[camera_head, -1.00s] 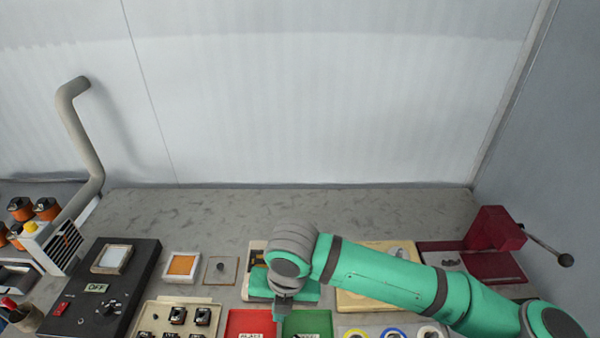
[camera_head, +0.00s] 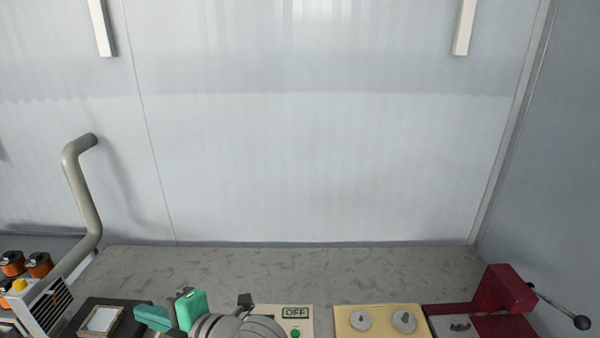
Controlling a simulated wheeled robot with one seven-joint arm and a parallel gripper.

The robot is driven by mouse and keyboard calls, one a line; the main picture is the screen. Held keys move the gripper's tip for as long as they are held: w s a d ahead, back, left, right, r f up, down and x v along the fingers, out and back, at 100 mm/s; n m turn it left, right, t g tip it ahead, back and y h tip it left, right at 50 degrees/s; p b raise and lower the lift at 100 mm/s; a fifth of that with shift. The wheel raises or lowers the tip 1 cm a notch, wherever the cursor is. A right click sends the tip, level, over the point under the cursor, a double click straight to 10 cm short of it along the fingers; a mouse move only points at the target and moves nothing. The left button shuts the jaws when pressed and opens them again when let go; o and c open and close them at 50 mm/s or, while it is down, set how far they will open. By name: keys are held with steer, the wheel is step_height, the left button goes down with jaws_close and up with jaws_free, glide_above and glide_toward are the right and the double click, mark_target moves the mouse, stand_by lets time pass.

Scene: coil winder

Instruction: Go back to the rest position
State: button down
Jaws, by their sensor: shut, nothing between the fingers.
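My gripper (camera_head: 186,308) shows at the bottom edge, left of centre, as teal parts next to a grey wrist joint (camera_head: 232,328). It is shut with nothing held. Its fingertips are small and hard to make out. Most of my arm is below the picture edge.
A cream box (camera_head: 296,320) with an OFF sign and green button is right of the wrist. Further right are a cream plate (camera_head: 381,325) with two grey parts and a dark red lever press (camera_head: 500,290). A bent grey pipe (camera_head: 85,195) rises at left. The back bench is clear.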

steer(key=w+d+f+m+t+h, duration=0.1)
steer(key=w+d+m+t, duration=0.1)
steer(key=d+m+t, duration=0.5)
steer(key=w+d+f+m+t+h, duration=0.15)
steer(key=m+t, duration=0.35)
steer(key=m, duration=0.7)
steer(key=s+d+f+m+h, duration=0.3)
steer(key=s+d+f, duration=0.1)
steer(key=s+f, duration=0.1)
steer(key=s+d+f+m+h, duration=0.3)
steer(key=s+f, duration=0.3)
steer(key=f, duration=0.2)
steer(key=s+d+f+m+h, duration=0.4)
steer(key=s+d+f+h, duration=0.1)
steer(key=d+f, duration=0.1)
steer(key=shift+s+f+g, duration=0.2)
steer(key=shift+f+g, duration=0.1)
steer(key=shift+f, duration=0.1)
steer(key=s+d+f, duration=0.1)
steer(key=s+d, duration=0.2)
steer(key=s, duration=0.4)
steer(key=s+d+f+g, duration=0.1)
steer(key=s+d, duration=0.3)
steer(key=s, duration=0.4)
steer(key=shift+s+d+f+n+g, duration=0.15)
steer(key=shift+s+f+n+g, duration=0.2)
steer(key=shift+f, duration=0.25)
steer(key=shift+w+h, duration=0.1)
steer(key=shift+h, duration=0.15)
